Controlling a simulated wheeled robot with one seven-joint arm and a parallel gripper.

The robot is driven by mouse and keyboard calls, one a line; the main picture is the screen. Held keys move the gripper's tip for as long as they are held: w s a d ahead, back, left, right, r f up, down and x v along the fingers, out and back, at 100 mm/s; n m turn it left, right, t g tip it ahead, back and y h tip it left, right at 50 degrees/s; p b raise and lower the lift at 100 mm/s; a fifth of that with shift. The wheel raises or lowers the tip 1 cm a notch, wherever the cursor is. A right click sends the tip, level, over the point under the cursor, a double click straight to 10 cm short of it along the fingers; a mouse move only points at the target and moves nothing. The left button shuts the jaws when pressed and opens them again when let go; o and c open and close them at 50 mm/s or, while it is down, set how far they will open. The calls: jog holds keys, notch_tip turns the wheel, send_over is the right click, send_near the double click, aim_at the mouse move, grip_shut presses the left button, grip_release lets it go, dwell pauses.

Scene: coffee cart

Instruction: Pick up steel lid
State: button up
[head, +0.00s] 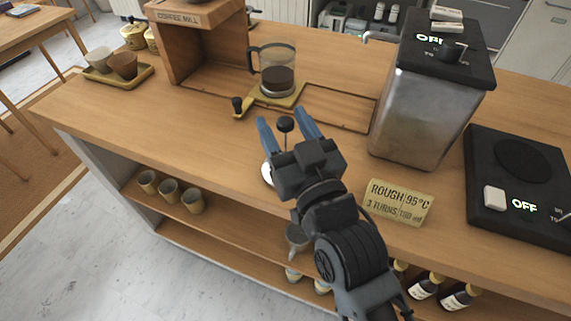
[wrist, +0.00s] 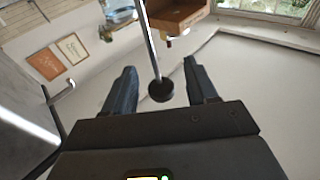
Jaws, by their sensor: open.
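My gripper (head: 283,116) is open above the counter, its two blue fingers pointing away from me. A black round knob (head: 285,124) sits between the fingers. In the wrist view the knob (wrist: 161,91) is on a thin steel rod (wrist: 152,40) that passes between the open fingers (wrist: 160,70). The fingers look apart from both. A pale, shiny rim (head: 266,173) shows just left of my gripper and may be the steel lid; the gripper hides the rest of it. I cannot see how the rod joins it.
A steel kettle-like box (head: 412,115) and a sign (head: 395,203) are to the right, and a black scale or hob (head: 515,190) beyond.

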grip_shut()
dwell(0.4)
jog(key=shift+r, duration=0.1)
